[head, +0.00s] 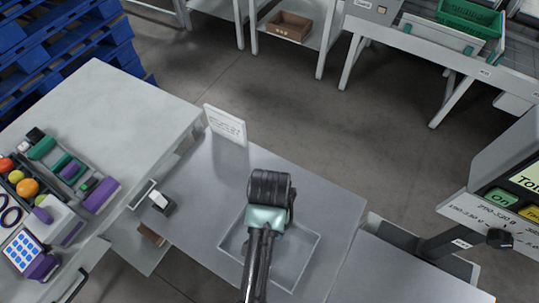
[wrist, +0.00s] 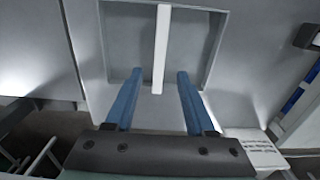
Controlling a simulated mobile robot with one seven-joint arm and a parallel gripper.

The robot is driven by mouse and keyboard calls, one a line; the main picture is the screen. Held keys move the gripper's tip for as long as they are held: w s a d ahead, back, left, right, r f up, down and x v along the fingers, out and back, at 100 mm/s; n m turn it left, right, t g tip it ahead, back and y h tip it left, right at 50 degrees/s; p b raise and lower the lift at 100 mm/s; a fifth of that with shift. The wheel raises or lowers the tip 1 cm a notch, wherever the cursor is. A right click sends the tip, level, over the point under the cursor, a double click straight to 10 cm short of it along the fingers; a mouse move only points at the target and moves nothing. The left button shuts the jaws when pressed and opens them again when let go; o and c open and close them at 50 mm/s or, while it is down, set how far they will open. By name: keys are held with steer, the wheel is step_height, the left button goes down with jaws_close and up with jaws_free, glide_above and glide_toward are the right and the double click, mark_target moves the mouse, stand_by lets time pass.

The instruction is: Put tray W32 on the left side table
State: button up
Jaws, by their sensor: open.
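A shallow square grey tray (head: 231,243) lies on the grey metal table under my arm. It also shows in the wrist view (wrist: 118,62), with a pale narrow bar (wrist: 162,35) running across its middle. No W32 label can be read on it. My gripper (wrist: 160,72) is open, its two blue fingers apart on either side of the bar's near end, with gaps on both sides. I cannot tell their height above the tray. In the head view my arm hides the fingers and the tray's middle. A pale side table (head: 110,115) stands at the left.
The side table's far part is bare; its near part holds fruit (head: 28,187), purple and green items and a keypad (head: 22,250). A white sign (head: 225,124) stands at the metal table's far edge. A small black-and-white device (head: 163,202) sits left of the tray. A screen (head: 510,190) is at right.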

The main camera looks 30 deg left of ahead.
steer(key=shift+r, duration=0.9)
steer(key=w+r+t+y, duration=0.2)
steer(key=w+r+t, duration=0.5)
steer(key=w+r, duration=0.6)
steer(key=w+d+r+t, duration=0.2)
steer(key=w+r+t, duration=0.2)
steer(key=r, duration=0.8)
steer(key=w+d+r+t, duration=0.2)
steer(key=w+r+t, duration=0.2)
steer(key=r, duration=0.8)
steer(key=s+d+r+t, duration=0.2)
steer(key=s+r+t, duration=0.2)
steer(key=r, duration=0.6)
steer(key=s+d+r+t+h, duration=0.1)
steer(key=s+r+t, duration=0.3)
steer(key=r, duration=0.6)
steer(key=s+d+r+t+h, duration=0.1)
steer(key=s+d+r+t, duration=0.3)
steer(key=r, duration=0.6)
steer(key=s, duration=0.2)
steer(key=shift+s, duration=0.35)
